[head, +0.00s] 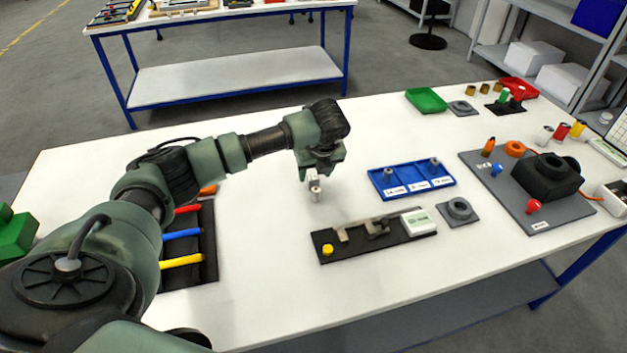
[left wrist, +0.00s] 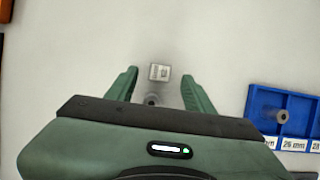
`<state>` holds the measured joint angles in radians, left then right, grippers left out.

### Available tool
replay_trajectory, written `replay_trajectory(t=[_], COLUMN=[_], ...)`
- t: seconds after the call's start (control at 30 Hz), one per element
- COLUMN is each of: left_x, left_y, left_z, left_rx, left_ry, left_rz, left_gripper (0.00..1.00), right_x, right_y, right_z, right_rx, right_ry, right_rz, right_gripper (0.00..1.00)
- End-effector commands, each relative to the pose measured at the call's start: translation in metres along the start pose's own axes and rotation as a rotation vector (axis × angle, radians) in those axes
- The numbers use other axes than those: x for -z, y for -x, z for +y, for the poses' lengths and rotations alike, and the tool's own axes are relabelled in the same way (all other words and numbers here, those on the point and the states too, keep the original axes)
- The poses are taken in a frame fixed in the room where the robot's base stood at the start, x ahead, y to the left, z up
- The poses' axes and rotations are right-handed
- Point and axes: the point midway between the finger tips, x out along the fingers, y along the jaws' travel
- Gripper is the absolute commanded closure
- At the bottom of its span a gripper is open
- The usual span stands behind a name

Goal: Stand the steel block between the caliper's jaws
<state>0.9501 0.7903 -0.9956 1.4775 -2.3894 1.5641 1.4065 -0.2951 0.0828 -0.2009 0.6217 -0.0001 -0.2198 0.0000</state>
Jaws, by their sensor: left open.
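In the left wrist view the block (left wrist: 159,72) shows just past the fingertips. A round grey piece (left wrist: 152,100) shows between the fingers; I cannot tell whether it is joined to the block. My left gripper (left wrist: 159,80) is open, its fingers apart from the block. The caliper (head: 376,229) lies on a black board to the right and nearer, with its display at the right end and a gap between its jaws. My right gripper is out of view.
A blue tray (head: 410,191) with size labels and grey posts lies right of the gripper. A grey ring block (head: 459,211) sits beside the caliper. A dark holder with coloured handles (head: 182,261) lies left. White table is clear around the block.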

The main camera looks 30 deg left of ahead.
Motion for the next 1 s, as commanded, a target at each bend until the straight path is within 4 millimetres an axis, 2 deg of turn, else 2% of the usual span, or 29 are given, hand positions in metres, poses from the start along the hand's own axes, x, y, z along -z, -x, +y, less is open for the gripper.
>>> replay_trajectory(t=[0.1, 0.23, 0.53, 0.57, 0.73, 1.0], left_x=[-0.003, -0.003, -0.002, -0.002, -0.003, -0.003], left_y=[-0.016, -0.034, -0.041, -0.041, -0.04, -0.04], left_z=[0.0, 0.0, -0.001, -0.001, -0.001, -0.001], left_rx=[-0.004, -0.002, 0.0, 0.0, 0.0, 0.001], left_ry=[0.001, -0.001, -0.002, -0.002, -0.002, -0.001], left_rz=[0.004, 0.002, 0.001, 0.001, 0.001, 0.0], left_gripper=[0.47, 0.47, 0.47, 0.53, 1.0, 1.0], right_x=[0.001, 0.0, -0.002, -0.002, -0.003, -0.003], right_y=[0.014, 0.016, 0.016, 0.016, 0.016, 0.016], right_z=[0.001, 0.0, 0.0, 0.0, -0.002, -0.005], right_rx=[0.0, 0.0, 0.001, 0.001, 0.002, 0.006], right_ry=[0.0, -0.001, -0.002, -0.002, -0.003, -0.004], right_rz=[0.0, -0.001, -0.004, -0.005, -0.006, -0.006], right_gripper=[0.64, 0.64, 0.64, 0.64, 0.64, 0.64])
